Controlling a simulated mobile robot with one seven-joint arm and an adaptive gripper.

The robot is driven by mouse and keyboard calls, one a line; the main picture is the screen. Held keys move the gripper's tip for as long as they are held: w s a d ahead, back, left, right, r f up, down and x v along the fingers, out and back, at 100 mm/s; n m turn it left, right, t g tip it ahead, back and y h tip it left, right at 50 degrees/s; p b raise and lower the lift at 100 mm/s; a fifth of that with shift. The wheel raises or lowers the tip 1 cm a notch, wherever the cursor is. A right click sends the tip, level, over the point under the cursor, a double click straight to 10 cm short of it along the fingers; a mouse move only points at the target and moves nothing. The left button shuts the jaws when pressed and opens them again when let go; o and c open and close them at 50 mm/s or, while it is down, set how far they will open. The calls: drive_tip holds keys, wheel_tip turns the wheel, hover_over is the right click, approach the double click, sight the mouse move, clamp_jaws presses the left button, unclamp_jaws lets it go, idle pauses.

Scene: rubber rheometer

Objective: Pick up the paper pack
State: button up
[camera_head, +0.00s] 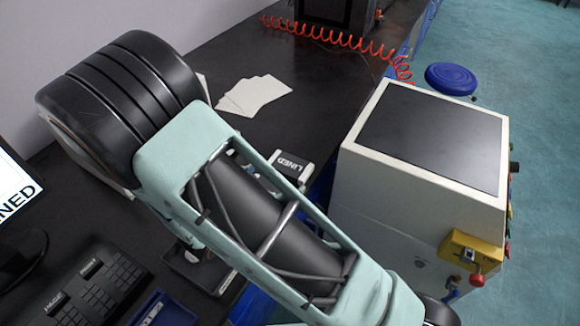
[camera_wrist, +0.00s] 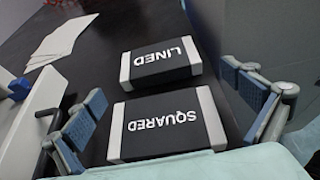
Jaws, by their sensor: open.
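Two black packs with white ends lie flat on the dark bench in the wrist view. The pack marked SQUARED (camera_wrist: 165,140) is nearer the camera, and the pack marked LINED (camera_wrist: 160,62) lies just beyond it. The LINED pack also shows in the head view (camera_head: 291,166), right of my arm; the SQUARED pack is not clearly seen there. My gripper (camera_wrist: 165,92) is open, with one blue-padded finger to the left and one to the right of the packs. Nothing is held. Whether the fingers are level with the packs or above them, I cannot tell.
A white machine with a dark top (camera_head: 420,190) stands right of the packs. Loose white sheets (camera_head: 254,93) lie farther back on the bench. A keyboard (camera_head: 88,288) and a monitor (camera_head: 14,205) are at left. A red coiled hose (camera_head: 340,42) runs along the back.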

sight(288, 166)
drive_tip(key=x, duration=0.6)
drive_tip(key=shift+w+d+r, duration=0.15)
drive_tip(key=shift+w+r, duration=0.15)
drive_tip(key=shift+w, duration=0.05)
drive_tip(key=shift+c, duration=0.3)
drive_tip(key=c, duration=1.1)
drive_tip(key=shift+r, duration=0.15)
